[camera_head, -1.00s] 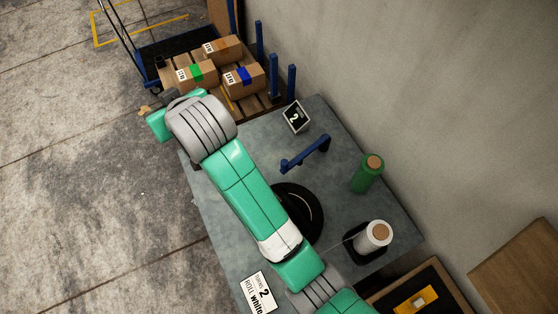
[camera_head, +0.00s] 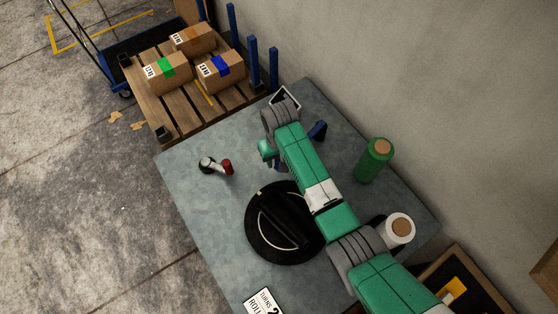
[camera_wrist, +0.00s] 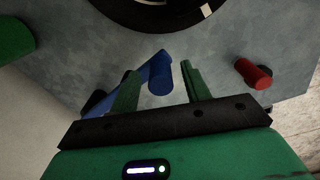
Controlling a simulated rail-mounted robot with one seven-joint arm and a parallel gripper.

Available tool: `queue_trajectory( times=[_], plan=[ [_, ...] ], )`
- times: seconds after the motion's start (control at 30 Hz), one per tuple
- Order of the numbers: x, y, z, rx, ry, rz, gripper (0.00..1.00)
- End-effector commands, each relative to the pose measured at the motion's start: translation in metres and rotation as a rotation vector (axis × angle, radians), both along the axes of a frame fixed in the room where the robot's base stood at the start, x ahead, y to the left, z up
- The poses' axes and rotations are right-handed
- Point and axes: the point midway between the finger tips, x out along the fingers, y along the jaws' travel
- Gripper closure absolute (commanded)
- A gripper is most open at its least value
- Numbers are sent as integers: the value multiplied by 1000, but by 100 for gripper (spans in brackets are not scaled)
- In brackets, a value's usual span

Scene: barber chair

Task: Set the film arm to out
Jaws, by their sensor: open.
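The blue film arm (camera_head: 318,130) stands on the grey table, mostly hidden behind my arm in the head view; only parts of it show there. In the wrist view the blue film arm (camera_wrist: 147,72) runs obliquely, with a round blue upright end between my fingers. My gripper (camera_wrist: 159,68) is open, with one green finger on each side of that blue end. I cannot tell whether either finger touches it. In the head view my gripper is mostly hidden by my wrist.
A black round turntable (camera_head: 255,238) lies left of my arm. A red-tipped lever (camera_head: 226,167) stands near the table's back left. A green roll (camera_head: 371,165) and a white roll (camera_head: 400,228) stand on the right. Boxes on a pallet (camera_head: 188,120) are beyond the table.

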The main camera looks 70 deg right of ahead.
Motion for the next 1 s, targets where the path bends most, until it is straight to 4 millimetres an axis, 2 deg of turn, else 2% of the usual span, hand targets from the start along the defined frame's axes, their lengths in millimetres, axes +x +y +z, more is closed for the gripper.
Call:
queue_trajectory(
  times=[0.03, 0.13, 0.4, 0.43, 0.67, 1.0],
  plan=[
    [0, 0, -9, -1, 1, 0, 53],
    [0, 0, -16, -1, 0, 0, 53],
    [0, 0, -18, -1, -1, 0, 53],
    [0, 0, -18, -1, -1, 0, 55],
    [0, 0, -18, -1, -1, 0, 100],
    [5, 7, -15, -1, -1, -24, 100]
  ],
)
